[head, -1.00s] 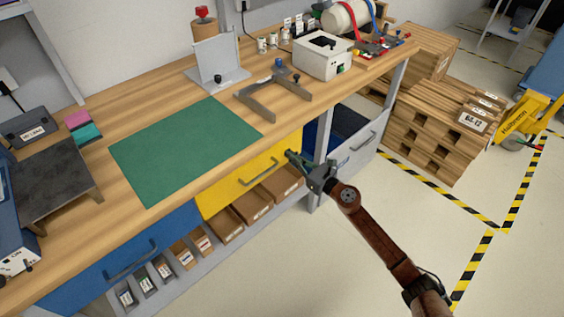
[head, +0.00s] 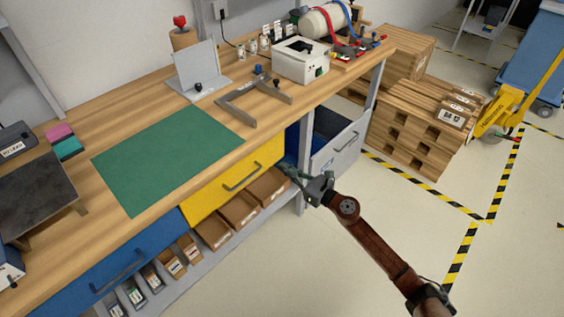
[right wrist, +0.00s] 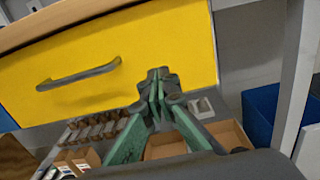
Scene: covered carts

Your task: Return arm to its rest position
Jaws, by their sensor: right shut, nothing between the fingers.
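My right gripper (head: 284,169) is in front of the workbench, by the right end of the yellow drawer (head: 232,180). In the right wrist view its green fingers (right wrist: 157,85) are together, with nothing between them. They point toward the yellow drawer front (right wrist: 170,40) and overlap its lower right part in the picture; the exact gap is hard to judge. The dark drawer handle (right wrist: 80,75) is to the left, apart from the fingers. The yellow drawer looks closed. My left gripper is not in view.
Cardboard bins (head: 240,208) sit on the shelf below. A grey drawer (head: 340,150) stands open at the right, near my gripper. A blue drawer (head: 130,250) is at the left. Stacked pallets (head: 425,125) stand farther right. The floor beside my right arm is clear.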

